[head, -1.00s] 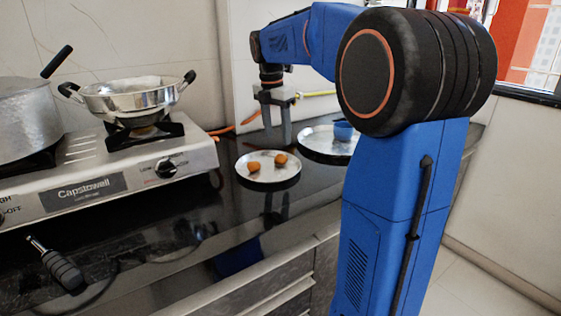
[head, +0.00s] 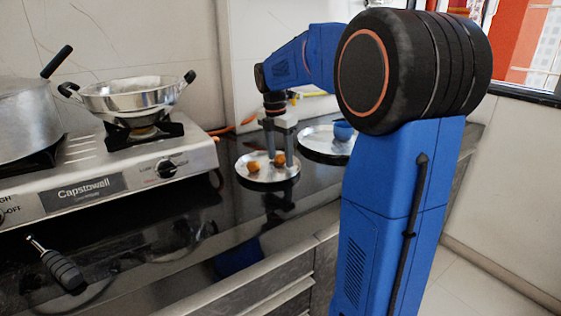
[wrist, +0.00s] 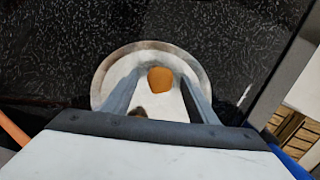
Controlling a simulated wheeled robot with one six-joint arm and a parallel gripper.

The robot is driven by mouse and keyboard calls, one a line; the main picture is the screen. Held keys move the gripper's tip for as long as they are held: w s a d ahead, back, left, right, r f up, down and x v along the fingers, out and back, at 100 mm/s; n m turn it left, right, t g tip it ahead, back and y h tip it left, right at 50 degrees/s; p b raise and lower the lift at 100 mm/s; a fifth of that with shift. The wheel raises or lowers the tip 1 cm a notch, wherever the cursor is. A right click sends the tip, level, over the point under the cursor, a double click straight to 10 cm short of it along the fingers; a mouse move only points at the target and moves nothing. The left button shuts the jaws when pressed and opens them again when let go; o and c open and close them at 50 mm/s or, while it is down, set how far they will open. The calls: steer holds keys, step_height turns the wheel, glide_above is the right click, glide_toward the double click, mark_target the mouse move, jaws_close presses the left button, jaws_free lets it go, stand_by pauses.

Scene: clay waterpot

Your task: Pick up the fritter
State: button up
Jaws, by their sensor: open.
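Two small orange-brown fritters lie on a round metal plate (head: 257,181) on the dark counter. The right fritter (head: 280,159) shows between the fingers of my gripper (head: 280,161). The left fritter (head: 253,166) lies just outside them. In the wrist view, one fritter (wrist: 160,79) sits between the two open fingertips (wrist: 161,80) over the plate (wrist: 104,72). The other fritter (wrist: 138,112) is mostly hidden behind the gripper's body. My gripper points down, low over the plate, with nothing held. I cannot tell whether the fingers touch the fritter.
A second metal plate (head: 318,152) with a blue cup (head: 344,130) stands behind to the right. A gas stove (head: 105,189) with a steel pan (head: 130,98) and a pot (head: 25,120) is at left. A black-handled tool (head: 62,268) lies in front of the stove.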

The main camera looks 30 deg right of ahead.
steer(key=c, duration=1.1)
